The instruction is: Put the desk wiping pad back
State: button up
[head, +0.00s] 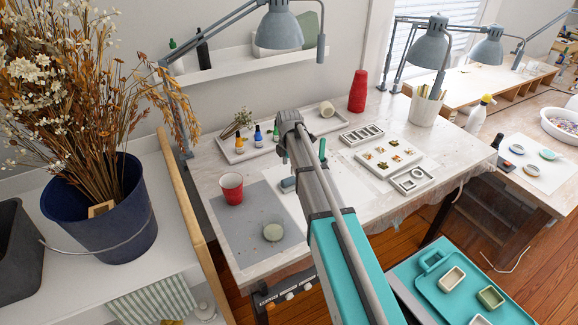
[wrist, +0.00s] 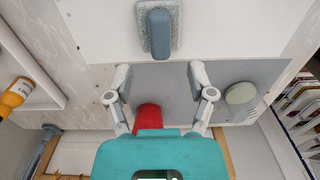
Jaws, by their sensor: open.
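The desk wiping pad (wrist: 160,32) is a grey-blue block on a lighter speckled base. It lies on a white sheet (wrist: 230,25) beside the edge of a grey mat (wrist: 240,72). In the head view the pad (head: 288,185) shows just left of my arm, on the worktable. My gripper (wrist: 159,80) is open and empty over the grey mat, its fingers apart. The pad lies ahead of the fingertips, towards the top of the wrist view. In the head view my arm hides the gripper fingers.
A red cup (head: 231,188) and a pale round disc (head: 273,231) stand on the grey mat. A white tray (head: 234,155) with small bottles is behind. Moulds (head: 389,157) lie to the right. A dark blue bucket (head: 110,225) of dried flowers stands left.

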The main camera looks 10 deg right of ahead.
aim_at(289, 179)
jog(key=shift+r+p, duration=2.15)
jog(key=shift+r, duration=0.35)
jog(key=s+d+m, duration=0.2)
jog(key=s+m, duration=0.9)
jog(key=s, duration=0.2)
jog(key=s+d+m, duration=0.2)
jog(key=s+m, duration=0.9)
jog(key=s, duration=0.2)
jog(key=shift+d, duration=0.35)
jog(key=shift+r, duration=0.1)
